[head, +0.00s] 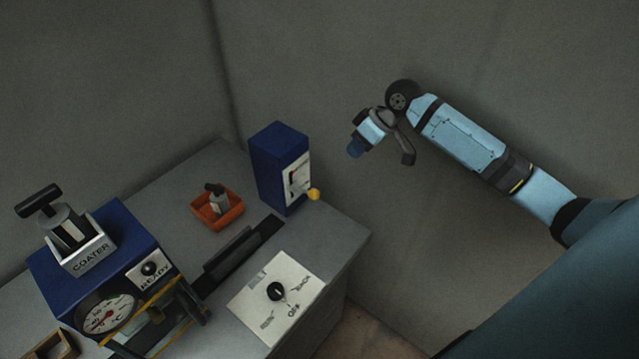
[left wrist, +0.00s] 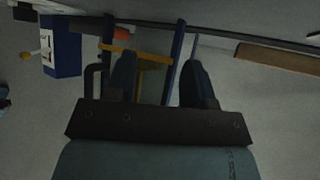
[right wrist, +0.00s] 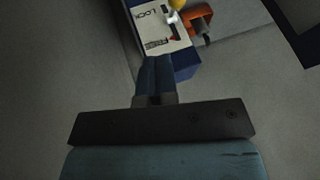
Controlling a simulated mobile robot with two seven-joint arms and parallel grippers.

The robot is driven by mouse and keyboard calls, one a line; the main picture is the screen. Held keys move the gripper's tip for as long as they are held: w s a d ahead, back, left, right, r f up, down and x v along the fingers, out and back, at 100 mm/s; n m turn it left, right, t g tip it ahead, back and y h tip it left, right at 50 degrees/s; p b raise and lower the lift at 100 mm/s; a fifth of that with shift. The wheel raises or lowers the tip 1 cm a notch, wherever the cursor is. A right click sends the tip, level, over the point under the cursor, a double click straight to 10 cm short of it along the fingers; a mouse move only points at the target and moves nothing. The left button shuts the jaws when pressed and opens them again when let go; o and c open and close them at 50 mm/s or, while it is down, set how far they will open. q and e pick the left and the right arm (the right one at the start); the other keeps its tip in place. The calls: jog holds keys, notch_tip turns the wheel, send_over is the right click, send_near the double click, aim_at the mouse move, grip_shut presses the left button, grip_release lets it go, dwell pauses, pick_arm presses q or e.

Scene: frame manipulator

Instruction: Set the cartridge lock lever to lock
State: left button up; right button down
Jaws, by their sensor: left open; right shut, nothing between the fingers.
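The blue box (head: 277,160) stands near the table's far right corner. A white panel on its side carries a lever with a yellow knob (head: 313,194). In the right wrist view the panel (right wrist: 146,27) reads LOCK and FREE, with a red mark beside FREE. The lever's knob (right wrist: 178,4) is at the top edge there; I cannot tell its exact setting. My right gripper (head: 355,149) is shut and empty, apart from the box, up and right of it. Its fingers (right wrist: 155,75) show closed below the panel. My left gripper (left wrist: 160,75) is open and empty.
The blue coater machine (head: 90,255) with a gauge and yellow-edged frame stands at left. An orange tray (head: 217,210) holding a small part lies left of the blue box. A dial plate (head: 262,308) is in front. Free space lies right of the table.

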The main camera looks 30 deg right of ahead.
pick_arm(q)
jog(key=shift+d+r, duration=0.15)
jog(key=shift+d, duration=0.1)
pick_arm(e)
jog(key=shift+f, duration=0.1)
pick_arm(q)
jog(key=shift+a, duration=0.1)
pick_arm(e)
send_near(314, 195)
jog(key=w+f, duration=0.3)
jog(key=f, duration=0.2)
jog(key=shift+x, duration=0.95)
jog(key=shift+s+a, duration=0.1)
jog(key=shift+a, duration=0.05)
